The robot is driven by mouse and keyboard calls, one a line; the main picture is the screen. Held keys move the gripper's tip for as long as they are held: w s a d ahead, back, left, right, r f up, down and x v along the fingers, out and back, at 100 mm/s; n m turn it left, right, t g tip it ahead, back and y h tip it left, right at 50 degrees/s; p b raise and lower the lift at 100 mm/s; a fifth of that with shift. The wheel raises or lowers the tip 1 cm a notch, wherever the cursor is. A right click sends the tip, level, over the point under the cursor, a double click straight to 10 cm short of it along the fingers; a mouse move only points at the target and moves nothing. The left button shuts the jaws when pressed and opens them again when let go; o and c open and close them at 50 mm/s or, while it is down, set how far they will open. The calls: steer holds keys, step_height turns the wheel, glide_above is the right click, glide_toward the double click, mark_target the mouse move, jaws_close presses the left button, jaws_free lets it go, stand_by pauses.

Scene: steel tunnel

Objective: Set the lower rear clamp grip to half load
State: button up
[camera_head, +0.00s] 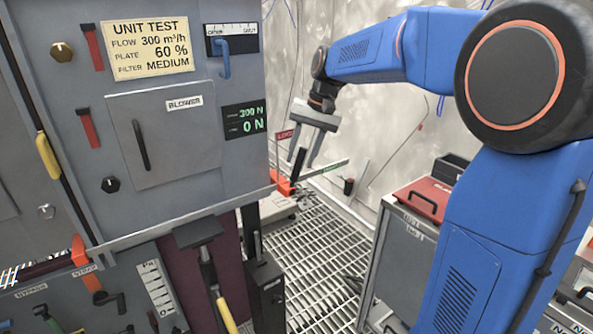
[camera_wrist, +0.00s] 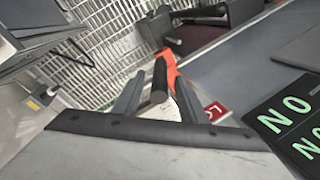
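The rear clamp is an orange bracket (camera_head: 283,183) low on the far edge of the grey cabinet, with a black grip (camera_head: 298,166) standing up from it. In the wrist view the black grip (camera_wrist: 160,80) shows nearly end-on, and the orange bracket (camera_wrist: 167,62) lies behind it. My gripper (camera_head: 303,160) is open, pointing down, its fingertips around the grip. In the wrist view there are gaps between the grip and both fingers. Whether a fingertip touches it cannot be told. A dark display (camera_head: 245,120) reads 300 N above 0 N.
A second orange clamp (camera_head: 80,252) is on the cabinet's near lower edge. A red label (camera_wrist: 215,111) lies beside my right finger in the wrist view. A grey cart with a red case (camera_head: 422,199) stands right of the grated floor (camera_head: 315,250).

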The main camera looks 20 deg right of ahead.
mark_target(297, 169)
steer(key=shift+x, duration=2.6)
jaws_close()
